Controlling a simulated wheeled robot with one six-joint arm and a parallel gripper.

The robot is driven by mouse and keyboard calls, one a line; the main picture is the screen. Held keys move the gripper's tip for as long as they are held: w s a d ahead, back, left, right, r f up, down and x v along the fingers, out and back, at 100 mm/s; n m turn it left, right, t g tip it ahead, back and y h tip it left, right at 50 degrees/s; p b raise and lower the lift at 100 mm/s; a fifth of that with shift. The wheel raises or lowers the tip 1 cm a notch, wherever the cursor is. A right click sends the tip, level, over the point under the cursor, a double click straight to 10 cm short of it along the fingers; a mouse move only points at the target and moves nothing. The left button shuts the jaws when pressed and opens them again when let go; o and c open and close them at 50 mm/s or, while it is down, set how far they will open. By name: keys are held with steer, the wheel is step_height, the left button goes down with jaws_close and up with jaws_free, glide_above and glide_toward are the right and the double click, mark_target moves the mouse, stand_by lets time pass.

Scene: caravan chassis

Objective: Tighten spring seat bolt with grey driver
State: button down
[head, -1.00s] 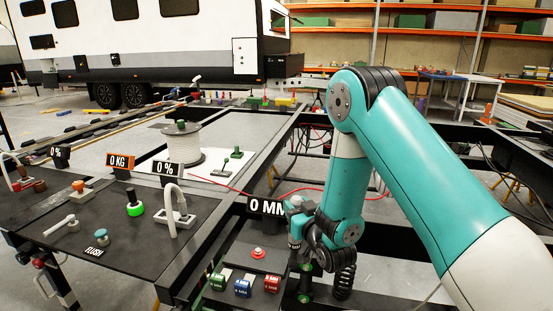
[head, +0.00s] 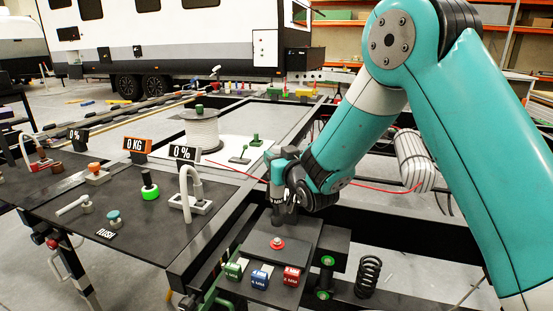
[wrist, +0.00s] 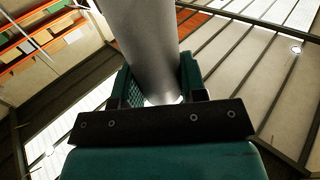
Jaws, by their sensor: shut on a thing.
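My gripper (head: 284,172) is shut on a grey cylinder, the grey driver (wrist: 152,45), which stands between the two teal fingers in the wrist view. In the head view the driver (head: 277,208) looks upright, its lower end above a black block. A silver bolt head in a red ring (head: 277,243) sits on that block; a gap shows between it and the driver. I cannot tell for certain that this is the spring seat bolt. A black coil spring (head: 368,276) stands to the right, beside green-ringed fittings (head: 327,261). The driver's tip is hard to make out.
A bench (head: 130,235) with knobs and a curved pipe (head: 188,185) lies left. Black chassis rails (head: 410,237) run right. A white spool (head: 202,130) stands behind.

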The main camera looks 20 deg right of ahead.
steer(key=shift+s+b, duration=0.1)
steer(key=shift+b, duration=0.3)
step_height(320, 180, down, 6)
steer(key=b, duration=0.6)
steer(key=shift+r, duration=0.25)
steer(key=shift+f+b, duration=0.95)
steer(key=shift+f, duration=0.05)
steer(key=shift+s+f, duration=0.1)
steer(key=shift+f, duration=0.25)
stand_by(2.3)
steer(key=shift+r+p, duration=1.4)
steer(key=shift+r, duration=1.5)
